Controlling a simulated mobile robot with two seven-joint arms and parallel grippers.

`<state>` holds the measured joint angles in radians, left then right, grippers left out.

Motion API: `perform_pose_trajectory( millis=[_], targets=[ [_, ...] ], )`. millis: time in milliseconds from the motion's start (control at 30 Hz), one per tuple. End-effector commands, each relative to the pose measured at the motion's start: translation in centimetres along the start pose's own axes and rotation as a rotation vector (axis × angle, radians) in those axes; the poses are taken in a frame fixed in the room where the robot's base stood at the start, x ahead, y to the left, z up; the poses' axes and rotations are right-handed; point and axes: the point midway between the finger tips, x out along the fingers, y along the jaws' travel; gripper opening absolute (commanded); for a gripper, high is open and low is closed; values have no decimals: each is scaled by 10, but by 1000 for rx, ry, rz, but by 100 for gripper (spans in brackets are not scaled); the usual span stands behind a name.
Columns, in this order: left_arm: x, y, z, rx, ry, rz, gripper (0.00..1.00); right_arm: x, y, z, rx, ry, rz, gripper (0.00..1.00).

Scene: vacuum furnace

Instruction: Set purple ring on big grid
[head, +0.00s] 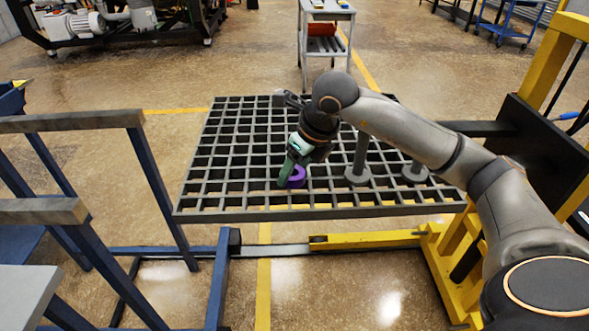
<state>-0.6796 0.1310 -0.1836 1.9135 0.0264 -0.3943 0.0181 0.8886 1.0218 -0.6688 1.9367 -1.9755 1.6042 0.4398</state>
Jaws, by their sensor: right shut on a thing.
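The big grid (228,209) is a dark grey lattice lying flat in the middle of the head view. The purple ring (297,179) is at the near middle part of the grid. My right gripper (288,172) points down and is shut on the ring, with a finger covering its left part. The ring is at or just above the bars; I cannot tell if it touches them. My left gripper is not in view.
Two grey posts on round bases, one post (359,155) and another base (415,173), stand on the grid to the right. A yellow lift frame (440,262) is at the right. Blue stands with grey tops (70,122) are at the left. A small cart (326,28) stands behind.

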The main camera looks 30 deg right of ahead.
Motion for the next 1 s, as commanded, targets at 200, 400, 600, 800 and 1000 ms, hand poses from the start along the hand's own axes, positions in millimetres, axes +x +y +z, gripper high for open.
perform_pose_trajectory(
  millis=[200, 400, 600, 800, 1000],
  targets=[
    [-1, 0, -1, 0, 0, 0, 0, 4, 0, -1, 0, -4, -1, 0],
    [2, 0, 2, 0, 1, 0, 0, 8, 0, -3, 0, -4, 0, 0],
    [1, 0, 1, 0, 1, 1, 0, 7, 0, -3, 0, -1, 0, 83],
    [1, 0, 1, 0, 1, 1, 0, 7, 0, -3, 0, -1, 0, 92],
    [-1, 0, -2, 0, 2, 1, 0, 4, 0, -1, 0, -2, 0, 92]
  ],
)
